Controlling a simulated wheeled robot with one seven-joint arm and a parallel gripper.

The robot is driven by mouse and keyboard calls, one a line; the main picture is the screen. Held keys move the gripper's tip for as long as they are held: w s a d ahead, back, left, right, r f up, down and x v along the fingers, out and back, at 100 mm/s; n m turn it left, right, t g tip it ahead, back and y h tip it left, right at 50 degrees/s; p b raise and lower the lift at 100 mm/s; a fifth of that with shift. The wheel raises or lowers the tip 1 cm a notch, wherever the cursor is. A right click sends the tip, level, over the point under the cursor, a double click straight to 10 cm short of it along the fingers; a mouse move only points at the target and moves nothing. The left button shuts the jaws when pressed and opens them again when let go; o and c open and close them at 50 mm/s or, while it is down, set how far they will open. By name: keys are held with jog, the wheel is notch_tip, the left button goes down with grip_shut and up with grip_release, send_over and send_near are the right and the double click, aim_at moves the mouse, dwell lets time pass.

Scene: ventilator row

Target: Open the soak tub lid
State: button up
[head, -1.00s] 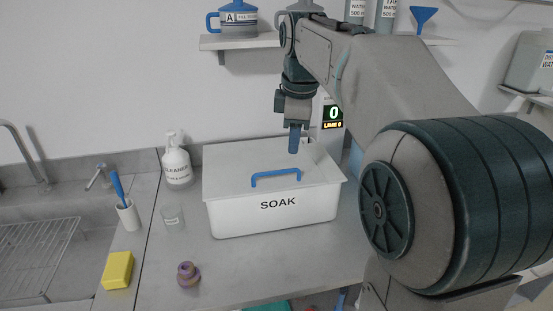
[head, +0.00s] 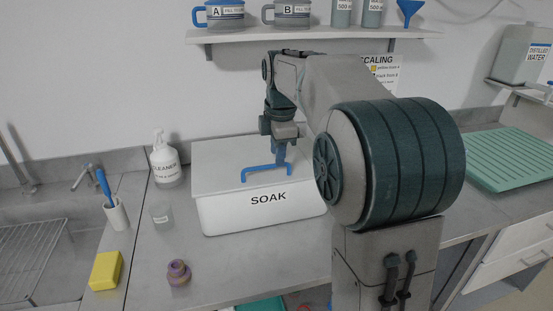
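The soak tub (head: 262,214) is a white box marked SOAK on the counter. Its pale lid (head: 218,160) lies shut on top. A blue bar handle (head: 252,174) stands up from the lid near its front edge. My gripper (head: 281,160) points down over the lid, with its blue fingers at the right part of the handle. The fingers overlap the handle in this view, so I cannot tell whether they touch it or how far apart they are. My arm hides the right end of the tub.
A shelf (head: 250,36) with mugs hangs above. A green drying mat (head: 510,158) lies at the right.

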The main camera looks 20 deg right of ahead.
jog(key=shift+w+f, duration=0.25)
jog(key=shift+f, duration=0.95)
grip_shut()
jog(key=shift+r, duration=0.1)
